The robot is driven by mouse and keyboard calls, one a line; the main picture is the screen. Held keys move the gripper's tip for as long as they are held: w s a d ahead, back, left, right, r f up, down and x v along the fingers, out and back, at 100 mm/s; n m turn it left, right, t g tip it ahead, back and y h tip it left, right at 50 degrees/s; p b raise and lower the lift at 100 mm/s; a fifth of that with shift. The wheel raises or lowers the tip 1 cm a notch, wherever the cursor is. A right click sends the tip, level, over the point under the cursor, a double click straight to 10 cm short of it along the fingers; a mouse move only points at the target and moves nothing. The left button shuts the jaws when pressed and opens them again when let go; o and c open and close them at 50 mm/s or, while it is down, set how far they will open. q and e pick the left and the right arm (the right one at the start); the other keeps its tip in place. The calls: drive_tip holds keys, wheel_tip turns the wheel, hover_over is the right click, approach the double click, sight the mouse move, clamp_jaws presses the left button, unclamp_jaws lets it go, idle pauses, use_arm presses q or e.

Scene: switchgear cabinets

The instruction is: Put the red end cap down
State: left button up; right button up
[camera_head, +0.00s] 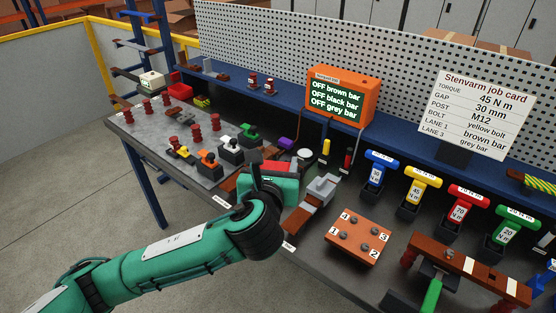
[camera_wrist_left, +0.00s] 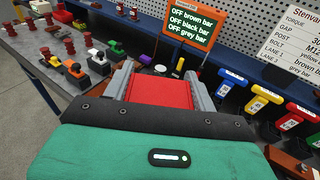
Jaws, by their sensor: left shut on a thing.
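My left gripper (camera_head: 274,176) is shut on the red end cap (camera_head: 280,166), over the front left part of the dark bench. In the left wrist view the red end cap (camera_wrist_left: 160,92) lies between the two grey fingers of the gripper (camera_wrist_left: 160,84), its broad red face showing. The hand hides its underside, so I cannot tell whether it touches anything below. My right gripper is not seen.
A grey plate (camera_head: 170,139) with red posts and small coloured clamps lies to the left. A copper bar with a grey block (camera_head: 320,190) is just right of the hand. A numbered copper plate (camera_head: 357,238), coloured T-handles (camera_head: 422,183) and an orange display (camera_head: 342,95) stand further right.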

use_arm(q)
drive_tip(key=f+m+h, duration=0.1)
drive_tip(key=a+m+g+h, duration=0.1)
drive_tip(key=h, duration=0.1)
drive_tip(key=f+m+h, duration=0.1)
drive_tip(key=h, duration=0.1)
drive_tip(key=shift+s+a+f+m+g, duration=0.25)
drive_tip(key=shift+s+f+m+g, duration=0.05)
drive_tip(key=shift+s+f+m, duration=0.1)
drive_tip(key=s+a+f+m+g+h, duration=0.2)
drive_tip(key=a+f+m+g+h, duration=0.1)
drive_tip(key=f+m+g+h, duration=0.5)
drive_tip(key=shift+s+a+m+g+h, duration=0.2)
drive_tip(key=shift+a+m+g+h, duration=0.1)
drive_tip(key=shift+m+g, duration=1.9)
drive_tip(key=shift+n+g, duration=0.4)
